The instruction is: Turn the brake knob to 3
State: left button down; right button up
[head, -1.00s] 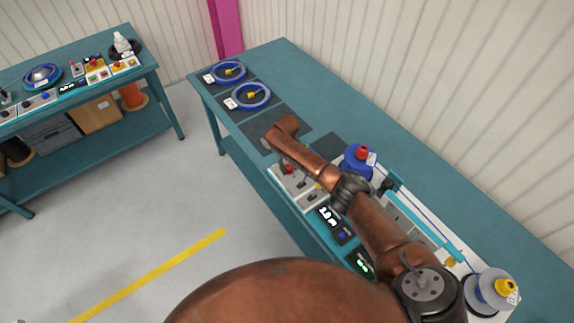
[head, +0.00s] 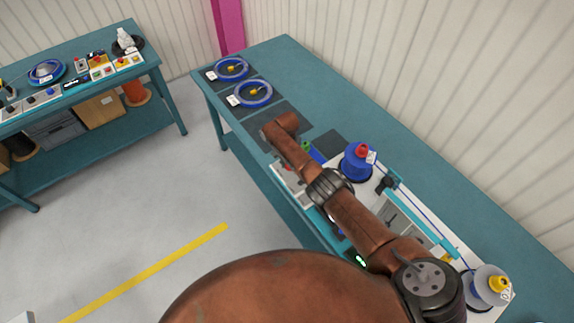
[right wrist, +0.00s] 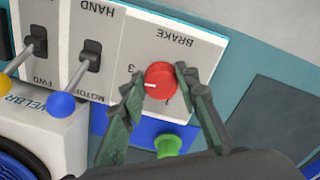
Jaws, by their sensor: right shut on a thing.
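The red brake knob (right wrist: 160,80) sits on a light grey panel marked BRAKE (right wrist: 190,48) in the right wrist view. Its white mark points left, a little below the printed 3. Another digit, partly covered, is printed below the knob. My right gripper (right wrist: 160,77) is shut on the knob, with one green-grey finger on each side. In the head view my right arm hides the knob and most of the gripper. My left gripper is in neither view.
Beside the knob are a yellow-tipped lever and a blue-tipped lever (right wrist: 60,104). A green knob (right wrist: 168,145) on a blue part is close below the fingers. A blue reel (head: 357,162) stands behind my arm. Two blue coils (head: 253,94) lie at the bench's far end.

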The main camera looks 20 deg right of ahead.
jog(key=shift+s+f+m, duration=0.35)
jog(key=shift+s+m, duration=0.05)
jog(key=shift+m, duration=0.2)
jog(key=shift+d, duration=0.1)
jog(key=o, duration=1)
jog(key=shift+r, duration=0.15)
jog(key=shift+o, duration=0.8)
jog(key=shift+w+r, duration=0.1)
jog(key=shift+w, duration=0.15)
jog(key=shift+r, duration=0.1)
jog(key=shift+w+r, duration=0.15)
jog(key=shift+r, duration=0.4)
notch_tip(320, 180, up, 11)
jog(key=shift+a+f, duration=0.15)
jog(key=shift+a, duration=0.05)
